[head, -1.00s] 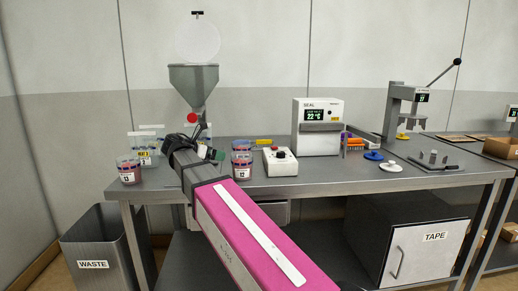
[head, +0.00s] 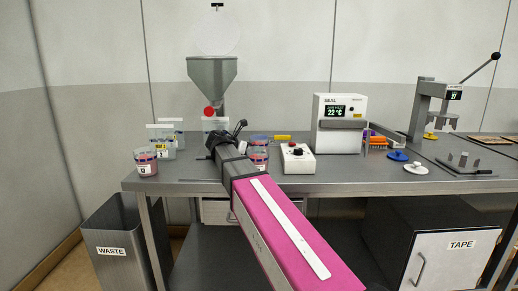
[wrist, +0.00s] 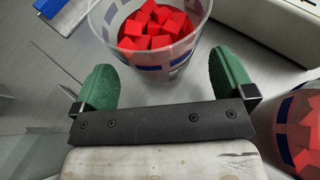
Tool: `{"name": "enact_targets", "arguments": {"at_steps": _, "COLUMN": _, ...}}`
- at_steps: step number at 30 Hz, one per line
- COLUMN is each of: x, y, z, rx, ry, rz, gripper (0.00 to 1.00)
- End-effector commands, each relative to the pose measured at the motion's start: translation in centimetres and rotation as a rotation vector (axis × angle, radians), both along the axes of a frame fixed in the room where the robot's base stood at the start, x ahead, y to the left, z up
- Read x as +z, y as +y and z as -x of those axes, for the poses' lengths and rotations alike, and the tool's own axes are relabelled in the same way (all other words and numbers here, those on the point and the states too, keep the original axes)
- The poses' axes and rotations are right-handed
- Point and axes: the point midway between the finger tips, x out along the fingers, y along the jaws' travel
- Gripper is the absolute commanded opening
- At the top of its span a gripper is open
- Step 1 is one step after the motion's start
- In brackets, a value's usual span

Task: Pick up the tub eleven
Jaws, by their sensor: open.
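In the wrist view a clear tub (wrist: 150,66) with blue and white marks holds several red cubes (wrist: 157,28). It stands just beyond and between the green fingertips of my gripper (wrist: 162,66). My gripper is open and empty, with a gap to the tub. No number shows on this tub, so I cannot tell if it is tub eleven. A second tub (wrist: 296,130) with red contents is close to the right finger. In the head view a tub (head: 259,158) is partly hidden by my arm, and another labelled tub (head: 147,163) stands at the bench's left end.
On the bench (head: 340,184) a hopper (head: 212,72) stands behind my arm. A white control box (head: 297,158) and the seal machine (head: 340,124) are to its right. Clear bins (head: 163,142) stand at the left. A waste bin (head: 112,240) is on the floor.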

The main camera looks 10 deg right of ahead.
Motion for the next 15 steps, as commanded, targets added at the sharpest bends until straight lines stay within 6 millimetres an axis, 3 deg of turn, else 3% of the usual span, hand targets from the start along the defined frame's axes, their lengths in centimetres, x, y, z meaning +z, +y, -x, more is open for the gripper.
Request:
{"name": "enact_targets", "arguments": {"at_steps": 6, "x": -1.1, "y": -2.3, "z": -1.3, "rx": 0.000, "ry": 0.000, "rz": 0.000, "gripper": 1.00}}
{"name": "enact_targets", "arguments": {"at_steps": 13, "x": -1.2, "y": -2.5, "z": -1.3, "rx": 0.001, "ry": 0.000, "rz": 0.000, "gripper": 1.00}}
{"name": "enact_targets", "arguments": {"at_steps": 14, "x": -1.2, "y": -2.5, "z": -1.3, "rx": 0.001, "ry": 0.000, "rz": 0.000, "gripper": 0.94}}
{"name": "enact_targets", "arguments": {"at_steps": 15, "x": -1.2, "y": -2.5, "z": -1.3, "rx": 0.001, "ry": 0.000, "rz": 0.000, "gripper": 0.80}}
